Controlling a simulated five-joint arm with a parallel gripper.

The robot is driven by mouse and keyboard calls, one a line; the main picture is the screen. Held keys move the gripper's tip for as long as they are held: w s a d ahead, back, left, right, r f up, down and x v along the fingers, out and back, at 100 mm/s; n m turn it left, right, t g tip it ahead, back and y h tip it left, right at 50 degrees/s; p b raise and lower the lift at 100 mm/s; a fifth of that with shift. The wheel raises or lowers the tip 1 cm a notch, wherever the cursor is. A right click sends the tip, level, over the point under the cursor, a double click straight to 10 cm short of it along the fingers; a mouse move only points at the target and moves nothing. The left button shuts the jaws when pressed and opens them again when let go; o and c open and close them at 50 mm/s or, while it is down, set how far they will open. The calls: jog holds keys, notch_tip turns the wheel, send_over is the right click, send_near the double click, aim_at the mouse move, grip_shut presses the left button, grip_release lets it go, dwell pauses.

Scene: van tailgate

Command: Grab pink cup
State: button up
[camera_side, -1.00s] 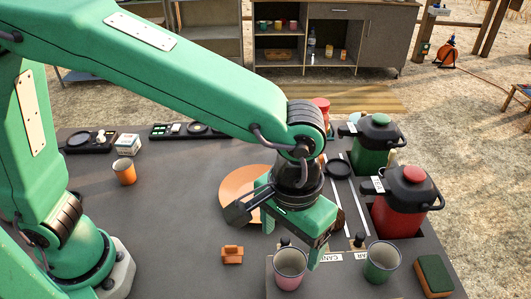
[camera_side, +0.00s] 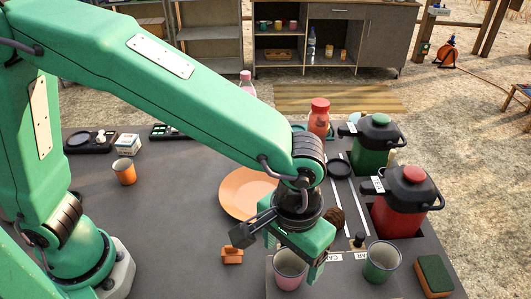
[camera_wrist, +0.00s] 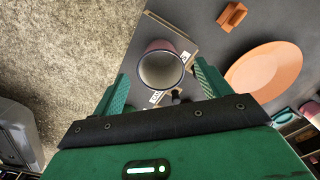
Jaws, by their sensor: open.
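The pink cup (camera_side: 288,281) stands upright at the table's front edge in the side view, its upper part partly hidden by my gripper. In the wrist view the pink cup (camera_wrist: 161,67) shows its pale, empty inside, between and beyond my two fingers. My gripper (camera_side: 292,258) is open and hangs just above and behind the cup in the side view. In the wrist view the fingers (camera_wrist: 160,88) are spread to either side of the cup, with nothing held. I cannot tell whether a finger touches it.
A green cup (camera_side: 382,262) stands right of the pink one, with a green-brown sponge (camera_side: 434,275) beyond it. A red jug (camera_side: 405,200) and a green jug (camera_side: 377,145) stand behind. An orange plate (camera_side: 240,194) and small orange block (camera_side: 232,255) lie left.

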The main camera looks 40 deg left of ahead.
aim_at(290, 265)
jog(key=shift+f, duration=2.15)
jog(key=shift+w, duration=0.1)
jog(key=c, duration=1)
jog(key=shift+r, duration=0.15)
jog(key=shift+c, duration=0.2)
notch_tip(290, 265, up, 10)
